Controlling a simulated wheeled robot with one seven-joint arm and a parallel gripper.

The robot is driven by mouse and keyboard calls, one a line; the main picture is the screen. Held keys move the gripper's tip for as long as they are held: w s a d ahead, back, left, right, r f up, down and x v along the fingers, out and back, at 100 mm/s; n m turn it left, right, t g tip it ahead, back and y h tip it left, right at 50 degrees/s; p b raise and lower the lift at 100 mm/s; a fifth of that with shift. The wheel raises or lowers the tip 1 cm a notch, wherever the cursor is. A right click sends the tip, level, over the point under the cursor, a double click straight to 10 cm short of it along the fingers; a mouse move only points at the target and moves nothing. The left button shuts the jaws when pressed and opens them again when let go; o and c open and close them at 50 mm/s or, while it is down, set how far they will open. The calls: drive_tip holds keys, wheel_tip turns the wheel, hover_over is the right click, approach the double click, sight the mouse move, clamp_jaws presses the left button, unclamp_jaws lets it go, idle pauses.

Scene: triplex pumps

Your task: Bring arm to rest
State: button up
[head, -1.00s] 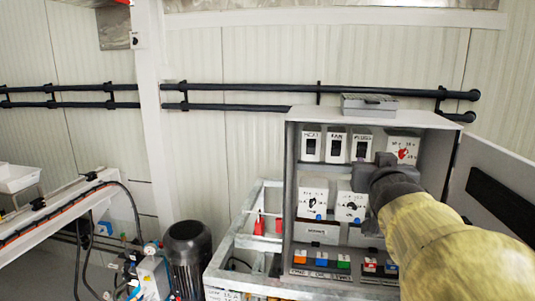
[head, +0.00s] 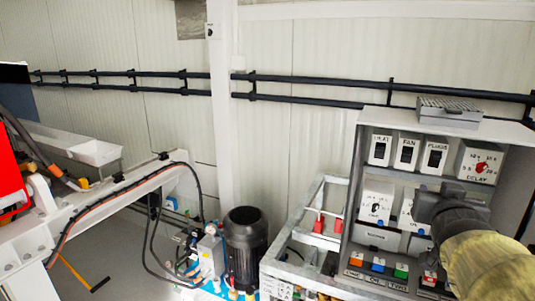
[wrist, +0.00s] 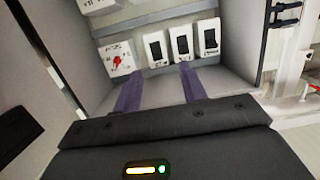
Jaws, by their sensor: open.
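My arm (head: 482,262), in a yellowish sleeve, reaches in from the lower right of the head view. My gripper shows in the wrist view (wrist: 162,92) as two purple-grey fingers, spread apart with nothing between them. Its fingertips are hard to make out in the head view, where the dark wrist (head: 450,208) covers part of the control cabinet. The fingers point at the inside of the open grey control cabinet (head: 352,180), below its heat, fan and plugs switches (head: 407,153). I cannot tell whether they touch anything.
The delay dial box (head: 480,162) is at the cabinet's upper right. A grey box (head: 448,112) sits on the cabinet top. Coloured buttons (head: 378,266) line its lower shelf. A metal frame (head: 300,225) and black motor (head: 245,245) stand to the left. Floor shows at lower left.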

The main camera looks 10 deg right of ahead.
drive_tip(key=w+a+f+n+g+y, duration=0.1)
drive_tip(key=a+f+g+y, duration=0.1)
drive_tip(key=a+f, duration=0.45)
drive_tip(key=w+a+f+n+g+y, duration=0.1)
drive_tip(key=a+f+g+y, duration=0.2)
drive_tip(key=f, duration=0.7)
drive_tip(key=s+a+f+n+g+y, duration=0.3)
drive_tip(key=s+a+f+g, duration=0.3)
drive_tip(key=a+f, duration=0.7)
drive_tip(key=s+a+n, duration=0.1)
drive_tip(key=s, duration=0.1)
drive_tip(key=shift+s+f, duration=0.35)
drive_tip(key=shift+f, duration=0.05)
drive_tip(key=shift+a, duration=0.1)
drive_tip(key=shift+c, duration=0.6)
drive_tip(key=shift+w, duration=0.15)
